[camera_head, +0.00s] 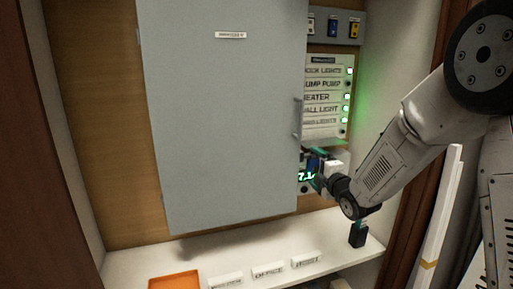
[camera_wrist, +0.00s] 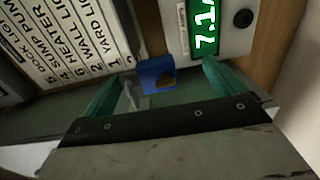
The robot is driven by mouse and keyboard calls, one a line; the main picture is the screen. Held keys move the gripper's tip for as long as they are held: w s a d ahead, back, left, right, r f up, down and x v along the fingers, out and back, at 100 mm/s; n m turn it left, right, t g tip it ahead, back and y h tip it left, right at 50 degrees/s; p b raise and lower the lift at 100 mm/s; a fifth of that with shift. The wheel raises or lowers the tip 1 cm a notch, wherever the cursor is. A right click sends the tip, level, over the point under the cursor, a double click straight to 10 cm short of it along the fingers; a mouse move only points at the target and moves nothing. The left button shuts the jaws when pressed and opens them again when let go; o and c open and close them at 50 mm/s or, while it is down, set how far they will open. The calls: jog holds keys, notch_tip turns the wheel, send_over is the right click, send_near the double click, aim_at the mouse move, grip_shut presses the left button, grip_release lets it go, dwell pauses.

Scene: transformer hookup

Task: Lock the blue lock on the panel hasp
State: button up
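The grey panel door (camera_head: 225,110) covers most of the back wall, with a vertical handle (camera_head: 297,118) near its right edge. My gripper (camera_head: 315,172) is at the door's lower right edge, in front of the meter. In the wrist view my gripper's green fingers (camera_wrist: 161,72) are spread apart. A blue lock-like block (camera_wrist: 156,73) with a brownish patch sits between them, with gaps visible on both sides. Its shackle and the hasp cannot be made out, so I cannot tell whether they are joined.
Above, a grey rail holds white, blue (camera_head: 332,27) and yellow (camera_head: 354,29) items. A label board (camera_head: 325,98) with green lights stands beside the door. A green-digit meter (camera_wrist: 205,25) is close to my fingers. The shelf holds an orange tray (camera_head: 174,282), label blocks and a dark box (camera_head: 358,236).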

jog(key=shift+r, duration=0.25)
jog(key=shift+s+d+r, duration=0.1)
jog(key=shift+s+d, duration=0.1)
jog(key=shift+s, duration=0.35)
jog(key=shift+v, duration=6.55)
jog(key=s+d+f+m+g+h, duration=0.2)
jog(key=d+f+m+g+h, duration=0.15)
jog(key=f+m, duration=0.35)
jog(key=s+d+f+m+g+h, duration=0.3)
jog(key=s+m+g, duration=0.2)
jog(key=s+g, duration=0.15)
jog(key=s+a+r+m+g, duration=0.1)
jog(key=s+r+m+g, duration=0.2)
jog(key=s, duration=1)
jog(key=s+a+r+m+g, duration=0.2)
jog(key=s+r+m, duration=0.4)
jog(key=s+r, duration=0.3)
jog(key=shift+s+a+r+m+g+y, duration=0.25)
jog(key=shift+s+g+y, duration=0.2)
jog(key=shift+s, duration=1.55)
